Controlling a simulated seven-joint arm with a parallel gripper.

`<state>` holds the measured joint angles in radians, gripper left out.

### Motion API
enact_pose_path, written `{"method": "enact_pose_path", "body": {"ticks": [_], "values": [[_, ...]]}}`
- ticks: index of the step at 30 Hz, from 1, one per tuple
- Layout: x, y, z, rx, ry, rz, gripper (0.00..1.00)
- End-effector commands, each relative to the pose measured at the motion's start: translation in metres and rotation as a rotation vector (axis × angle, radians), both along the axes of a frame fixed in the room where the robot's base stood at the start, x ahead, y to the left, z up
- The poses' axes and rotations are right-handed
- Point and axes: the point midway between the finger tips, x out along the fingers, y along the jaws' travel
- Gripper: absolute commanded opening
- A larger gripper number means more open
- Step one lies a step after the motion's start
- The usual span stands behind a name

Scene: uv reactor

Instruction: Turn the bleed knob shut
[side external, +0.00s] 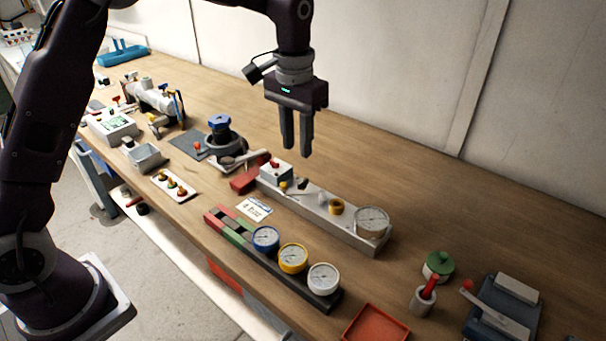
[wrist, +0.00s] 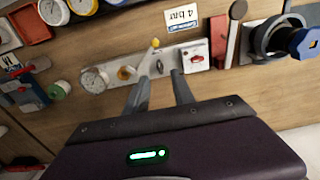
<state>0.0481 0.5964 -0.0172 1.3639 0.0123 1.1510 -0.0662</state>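A grey manifold rail (side external: 345,223) lies on the bench, also in the wrist view (wrist: 113,67). It carries a round gauge (side external: 371,221), a brass ring (side external: 336,206), a small dark knob (side external: 302,184), a yellow knob (side external: 284,186) and a pale box with a red knob (side external: 274,164). No label shows which one is the bleed knob. My gripper (side external: 297,152) hangs above the rail, pointing down, clear of it. In the wrist view its fingers (wrist: 160,76) are apart with nothing between them; the dark knob (wrist: 160,66) appears just beyond the tips. The yellow knob (wrist: 155,43) is farther off.
A rack with three gauges (side external: 293,258) stands in front of the rail, with a "4 bar" card (side external: 254,208) between. A blue-handled valve (side external: 219,124) stands to the left. A green-lidded jar (side external: 438,265) and red tray (side external: 375,324) are at right. Bench behind the rail is clear.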

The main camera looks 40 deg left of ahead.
Motion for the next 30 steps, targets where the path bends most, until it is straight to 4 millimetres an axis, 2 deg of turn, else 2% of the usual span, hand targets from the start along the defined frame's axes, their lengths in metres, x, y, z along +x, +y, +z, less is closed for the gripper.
{"method": "enact_pose_path", "body": {"ticks": [1, 4, 15, 18, 24, 25, 29, 30], "values": [[0.008, -0.002, -0.013, 0.0, 0.017, 0.0, 0.3], [0.015, -0.003, -0.027, 0.0, 0.031, 0.001, 0.3], [0.015, -0.003, -0.088, 0.0, 0.033, 0.001, 0.3], [0.015, -0.003, -0.095, 0.0, 0.032, 0.001, 0.3], [0.015, -0.003, -0.095, 0.0, 0.031, 0.001, 0.3], [0.015, -0.003, -0.095, 0.0, 0.031, 0.001, 0.28], [0.015, -0.003, -0.095, 0.0, 0.031, 0.001, 0.03], [0.015, -0.003, -0.095, 0.0, 0.031, 0.001, 0.0]]}}
